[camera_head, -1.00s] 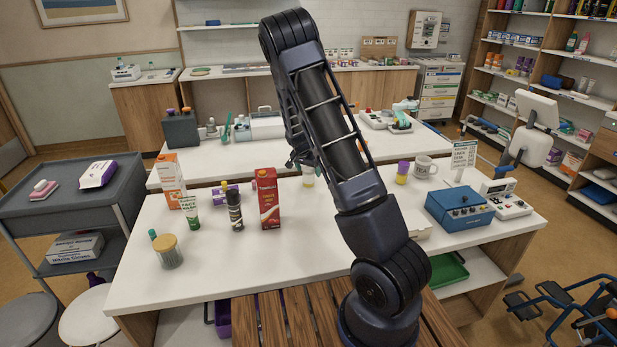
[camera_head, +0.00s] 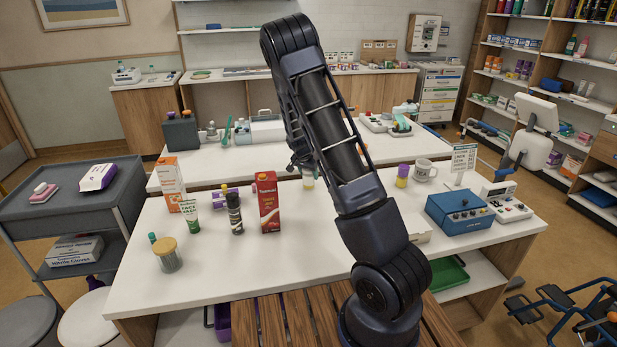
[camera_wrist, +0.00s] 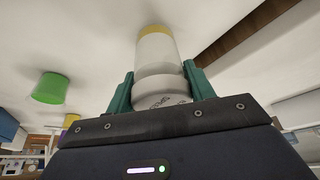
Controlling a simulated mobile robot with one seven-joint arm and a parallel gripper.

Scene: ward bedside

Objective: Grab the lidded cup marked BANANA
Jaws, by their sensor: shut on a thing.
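In the wrist view, my gripper (camera_wrist: 162,78) has its two teal fingers shut on a white lidded cup (camera_wrist: 157,50), one finger on each side. The cup has a yellow band at its far end. In the head view, a pale cup (camera_head: 308,178) with a yellowish lower part shows just left of my forearm, at the far part of the front table. My gripper (camera_head: 301,162) is there, partly hidden by my arm. I cannot tell whether the cup touches the table.
A red carton (camera_head: 267,203), a dark bottle (camera_head: 235,213) and a jar (camera_head: 167,254) stand left on the white table (camera_head: 215,278). A yellow-and-purple container (camera_head: 402,174), a mug (camera_head: 424,169) and a blue device (camera_head: 459,212) stand right. A green round thing (camera_wrist: 50,88) is near my gripper.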

